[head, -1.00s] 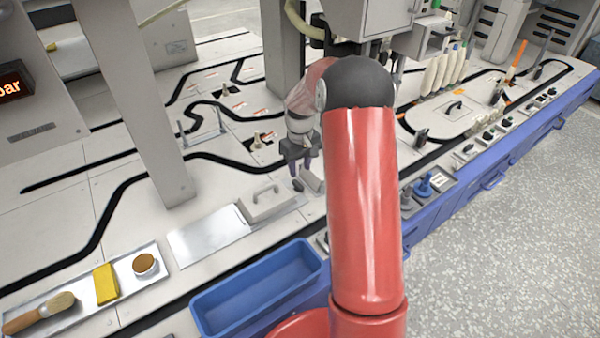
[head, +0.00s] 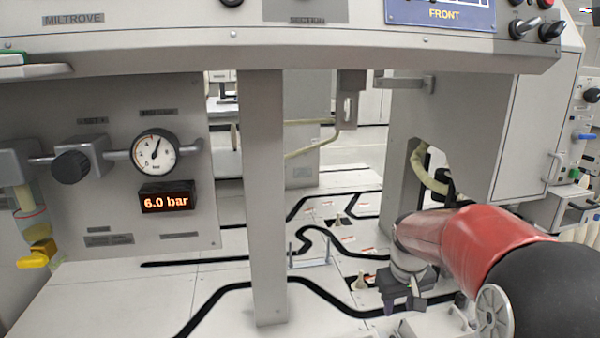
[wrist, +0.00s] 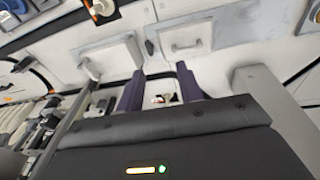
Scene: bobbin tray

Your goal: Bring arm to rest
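My gripper (head: 404,305) hangs at the end of my red arm, low on the right of the head view, over the pale machine deck (head: 235,312). In the wrist view its two purple fingers (wrist: 160,92) stand apart with nothing held between them. A small white and dark thing shows in the gap, beyond the fingers; I cannot tell what it is. Part of my arm covers the lower right of the head view.
A grey post (head: 265,200) rises left of my gripper. A grey housing (head: 455,140) stands behind my arm. A gauge (head: 155,152) and a 6.0 bar display (head: 168,197) are at left. Handled plates (wrist: 187,40) show in the wrist view.

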